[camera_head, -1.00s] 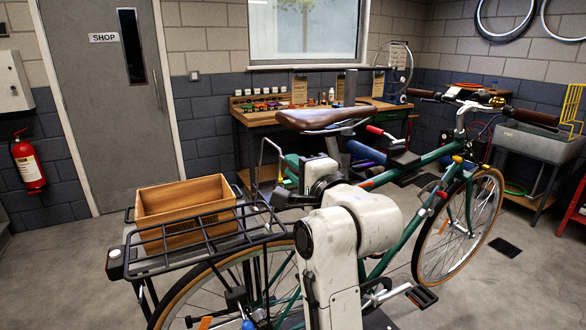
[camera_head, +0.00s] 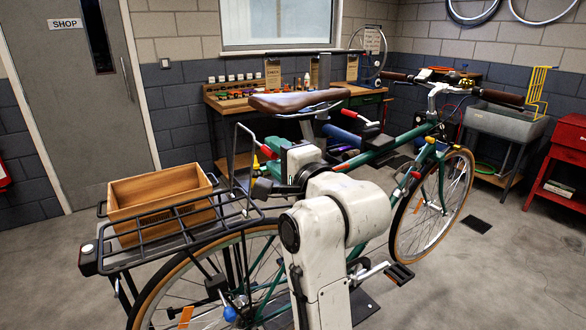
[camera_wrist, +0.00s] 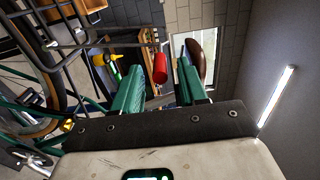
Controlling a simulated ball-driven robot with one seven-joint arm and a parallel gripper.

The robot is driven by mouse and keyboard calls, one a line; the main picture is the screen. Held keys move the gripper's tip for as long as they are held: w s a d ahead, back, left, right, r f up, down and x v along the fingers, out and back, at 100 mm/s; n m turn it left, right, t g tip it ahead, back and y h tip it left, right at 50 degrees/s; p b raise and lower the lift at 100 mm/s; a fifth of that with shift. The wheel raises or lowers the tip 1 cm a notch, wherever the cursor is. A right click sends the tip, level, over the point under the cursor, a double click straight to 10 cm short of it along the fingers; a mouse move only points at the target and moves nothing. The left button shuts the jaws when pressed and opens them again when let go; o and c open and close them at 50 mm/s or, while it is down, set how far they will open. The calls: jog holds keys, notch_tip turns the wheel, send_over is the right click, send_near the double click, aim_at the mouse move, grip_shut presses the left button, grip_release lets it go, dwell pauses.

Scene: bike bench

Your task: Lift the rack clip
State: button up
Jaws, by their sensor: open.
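The rack clip is a wire loop (camera_head: 236,150) standing up at the front end of the black rear rack, with a red grip (camera_head: 268,151) beside my gripper. In the wrist view the red grip (camera_wrist: 160,69) appears in the gap between my green fingertips, touching neither finger in the picture. How deep it sits between them is hard to tell. My gripper (camera_wrist: 158,72) is open and empty. In the head view my gripper (camera_head: 276,150) is by the clip, below the saddle, with its fingers partly hidden.
A wooden crate (camera_head: 122,200) sits on the rack (camera_head: 190,232). The brown saddle (camera_head: 298,101) is above my gripper and shows close to the right finger in the wrist view (camera_wrist: 208,55). A yellow-tipped item (camera_wrist: 103,60) is left of the fingers. A workbench (camera_head: 213,105) stands behind.

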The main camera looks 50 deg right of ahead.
jog(key=p+v, duration=0.8)
jog(key=p, duration=0.1)
jog(key=shift+s, duration=0.2)
dwell(0.6)
